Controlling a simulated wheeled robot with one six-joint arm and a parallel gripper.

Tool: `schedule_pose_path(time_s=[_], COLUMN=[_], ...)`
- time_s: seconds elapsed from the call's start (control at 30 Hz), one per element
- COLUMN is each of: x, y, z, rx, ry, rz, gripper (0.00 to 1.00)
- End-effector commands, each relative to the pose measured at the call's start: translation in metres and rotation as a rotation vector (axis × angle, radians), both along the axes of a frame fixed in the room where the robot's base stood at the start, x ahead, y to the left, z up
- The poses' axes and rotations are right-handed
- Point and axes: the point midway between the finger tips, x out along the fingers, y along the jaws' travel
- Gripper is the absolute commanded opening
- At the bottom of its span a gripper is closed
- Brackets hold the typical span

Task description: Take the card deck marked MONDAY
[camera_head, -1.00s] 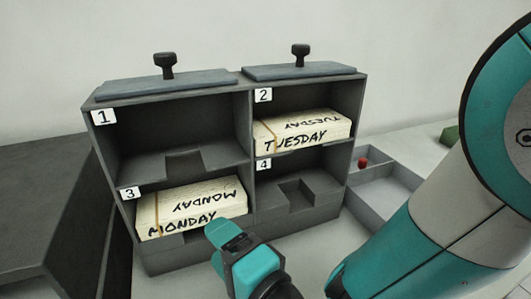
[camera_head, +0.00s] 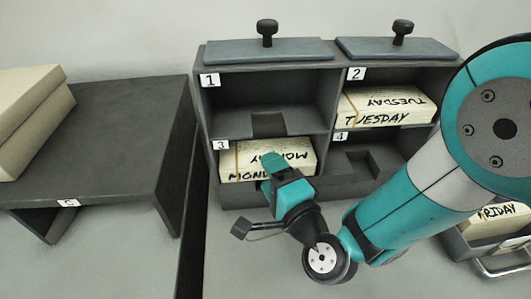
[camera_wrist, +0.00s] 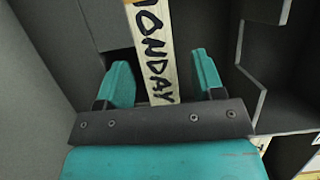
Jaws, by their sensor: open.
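The MONDAY card deck (camera_head: 236,163) is a cream block with black lettering, lying in compartment 3 at the lower left of the grey rack (camera_head: 262,200). My gripper (camera_head: 275,168) is at the front of that compartment and hides part of the deck's lettering. In the wrist view, the gripper (camera_wrist: 162,82) is open, with one teal finger on each side of the MONDAY deck (camera_wrist: 155,40). Gaps show between the fingers and the deck, and I see no contact. The deck's far end runs out of the wrist view.
A TUESDAY deck (camera_head: 385,106) lies in compartment 2; compartments 1 and 4 look empty. Two knobbed lids (camera_head: 268,50) (camera_head: 400,47) top the rack. A dark stand (camera_head: 120,120) with cream blocks (camera_head: 38,110) is at left. A FRIDAY deck (camera_head: 500,214) sits in a tray at right.

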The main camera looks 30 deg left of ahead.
Motion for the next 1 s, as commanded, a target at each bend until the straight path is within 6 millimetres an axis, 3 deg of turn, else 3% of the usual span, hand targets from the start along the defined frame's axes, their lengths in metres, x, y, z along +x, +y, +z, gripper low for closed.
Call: schedule_pose_path(time_s=[0.03,0.2,0.3,0.67,1.0], x=[0.000,0.000,0.000,0.000,0.002], y=[0.000,0.000,0.000,-0.001,-0.006], z=[-0.001,-0.001,-0.001,0.005,0.040], rx=[0.000,-0.001,0.000,0.001,0.001], ry=[-0.001,0.000,0.001,0.000,0.000], rz=[0.000,0.000,0.000,-0.001,-0.007], gripper=[0.57,0.18,0.00,0.00,0.00])
